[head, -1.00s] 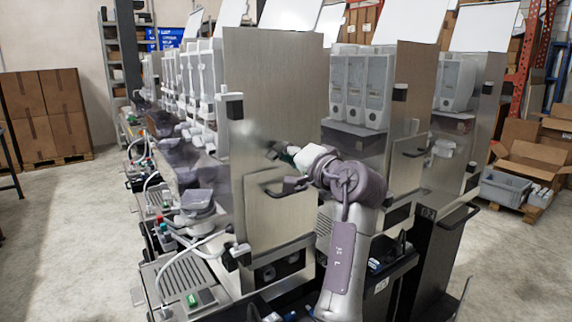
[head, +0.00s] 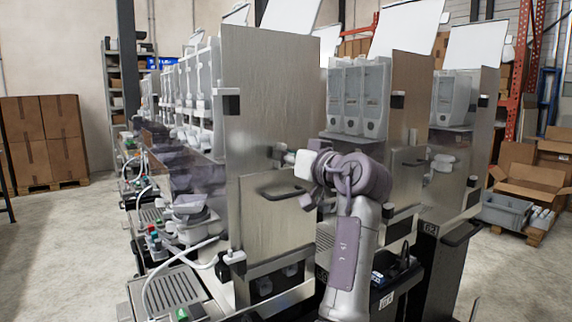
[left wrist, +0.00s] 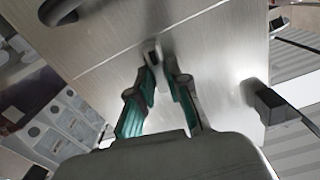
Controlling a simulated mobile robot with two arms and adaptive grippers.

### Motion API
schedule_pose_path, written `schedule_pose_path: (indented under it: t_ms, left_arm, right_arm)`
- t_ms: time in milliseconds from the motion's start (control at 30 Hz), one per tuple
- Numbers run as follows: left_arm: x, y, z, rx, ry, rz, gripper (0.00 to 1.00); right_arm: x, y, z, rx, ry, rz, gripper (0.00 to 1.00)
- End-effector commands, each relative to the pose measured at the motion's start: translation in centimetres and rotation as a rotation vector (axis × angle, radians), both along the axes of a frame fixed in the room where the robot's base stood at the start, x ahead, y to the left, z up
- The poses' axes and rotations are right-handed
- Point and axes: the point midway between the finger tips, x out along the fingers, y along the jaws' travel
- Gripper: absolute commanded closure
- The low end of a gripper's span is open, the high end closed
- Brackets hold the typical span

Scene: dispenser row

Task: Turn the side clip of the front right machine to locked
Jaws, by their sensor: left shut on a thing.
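The front right machine shows its brushed metal side panel (head: 265,90) in the head view. My left gripper (head: 279,152) is at the middle of this panel, above the black bar handle (head: 285,191). In the left wrist view, the teal-padded fingers of my left gripper (left wrist: 158,70) close on the small side clip (left wrist: 152,50) standing out from the panel. The fingers hide part of the clip, and I cannot tell whether it stands at locked. My right gripper is not in view.
A black and white block (head: 232,104) sits on the panel's edge, and another (head: 235,257) is lower down. More machines stand to the right. Cardboard boxes and a grey crate (head: 505,211) stand at the far right. The floor at left (head: 60,250) is clear.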

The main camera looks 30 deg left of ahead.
Motion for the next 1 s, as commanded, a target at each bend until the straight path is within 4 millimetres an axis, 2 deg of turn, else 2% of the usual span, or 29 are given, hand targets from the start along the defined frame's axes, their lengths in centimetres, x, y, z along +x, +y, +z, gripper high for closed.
schedule_pose_path:
  t_ms: [300,900,933,1000]
  left_arm:
    - [0.19,-0.05,-0.25,-0.056,-0.125,0.000,1.00]
    - [0.23,-0.05,-0.21,-0.070,-0.157,0.001,1.00]
    - [0.24,-0.05,-0.21,-0.071,-0.157,0.000,0.78]
    - [0.23,-0.06,-0.19,-0.070,-0.156,0.000,0.67]
  right_arm:
    - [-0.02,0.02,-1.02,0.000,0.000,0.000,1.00]
    - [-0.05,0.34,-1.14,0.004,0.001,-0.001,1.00]
    - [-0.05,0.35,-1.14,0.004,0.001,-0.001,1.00]
    - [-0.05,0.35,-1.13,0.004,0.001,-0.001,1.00]
